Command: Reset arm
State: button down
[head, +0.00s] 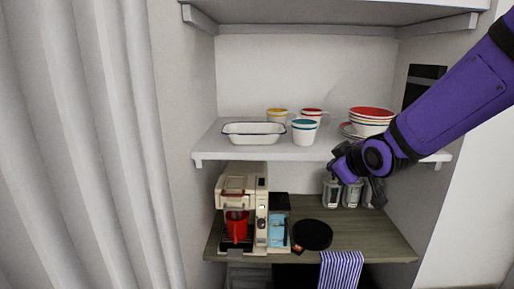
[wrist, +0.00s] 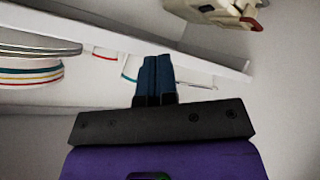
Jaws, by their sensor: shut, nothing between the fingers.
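My purple arm reaches in from the right in the head view. My gripper (head: 334,163) is at the front edge of the white shelf (head: 205,148), close to its right half. In the wrist view the two blue fingers of my gripper (wrist: 156,62) are together, with nothing between them. The wrist view appears upside down, with the shelf's edge (wrist: 215,66) passing behind the fingers. I cannot tell whether the fingers touch the shelf.
The shelf holds a white tray (head: 254,133), several cups and stacked bowls (head: 371,122). On the wooden counter (head: 372,236) below stand a coffee machine (head: 240,190), glass jars (head: 332,193) and a black round item (head: 312,234). A pale curtain (head: 80,150) hangs at left.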

jog(key=s+d+r+m+g+h, duration=0.1)
jog(key=s+d+r+m+g, duration=0.1)
jog(key=s, duration=0.7)
jog(key=s+d+r+m+g+h, duration=0.1)
jog(key=s+d+m, duration=0.3)
jog(key=s, duration=0.5)
jog(key=s+d+r+m+g+h, duration=0.1)
jog(key=s+d+r+m+g, duration=0.2)
jog(key=s, duration=0.7)
jog(key=shift+d+r, duration=0.5)
jog(key=shift+d, duration=0.45)
